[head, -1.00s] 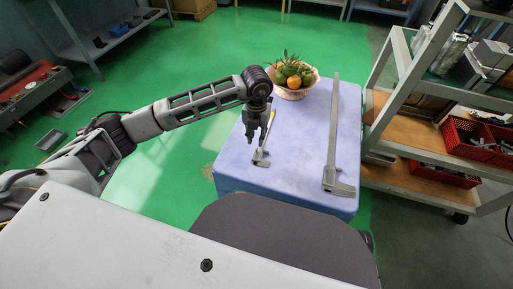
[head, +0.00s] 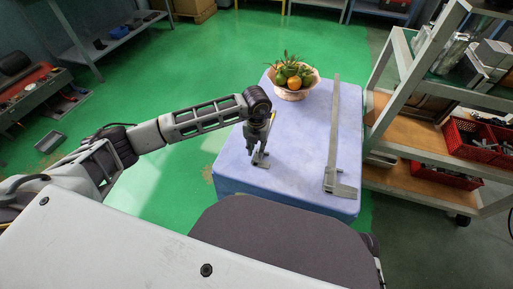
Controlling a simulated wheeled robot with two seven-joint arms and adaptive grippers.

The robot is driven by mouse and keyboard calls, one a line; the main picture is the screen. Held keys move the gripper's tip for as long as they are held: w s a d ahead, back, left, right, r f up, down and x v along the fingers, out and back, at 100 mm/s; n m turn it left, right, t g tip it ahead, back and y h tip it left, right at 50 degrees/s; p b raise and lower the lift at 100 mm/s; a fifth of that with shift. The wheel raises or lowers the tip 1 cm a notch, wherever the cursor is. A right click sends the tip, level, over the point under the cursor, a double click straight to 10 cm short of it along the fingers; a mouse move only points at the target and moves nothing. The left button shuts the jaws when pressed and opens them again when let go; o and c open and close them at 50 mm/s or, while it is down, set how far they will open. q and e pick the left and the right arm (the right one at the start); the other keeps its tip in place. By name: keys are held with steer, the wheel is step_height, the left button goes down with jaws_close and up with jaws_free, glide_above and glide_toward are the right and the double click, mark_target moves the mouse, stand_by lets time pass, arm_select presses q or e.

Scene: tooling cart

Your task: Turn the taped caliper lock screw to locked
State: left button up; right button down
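A small caliper (head: 261,164) with a yellow strip near its upper part lies on the blue-covered table (head: 300,185). My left gripper (head: 257,152) points down right over it and hides much of it, including any lock screw. The fingers are too small and overlapped to tell whether they are open, shut, or touching the caliper. A larger grey caliper (head: 333,135) without visible tape lies along the right side of the table, its jaws toward me. My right gripper is out of view.
A shelf cart (head: 410,183) with red crates (head: 470,138) stands at the right. The table between the two calipers is clear.

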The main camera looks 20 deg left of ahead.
arm_select(q)
jaws_close()
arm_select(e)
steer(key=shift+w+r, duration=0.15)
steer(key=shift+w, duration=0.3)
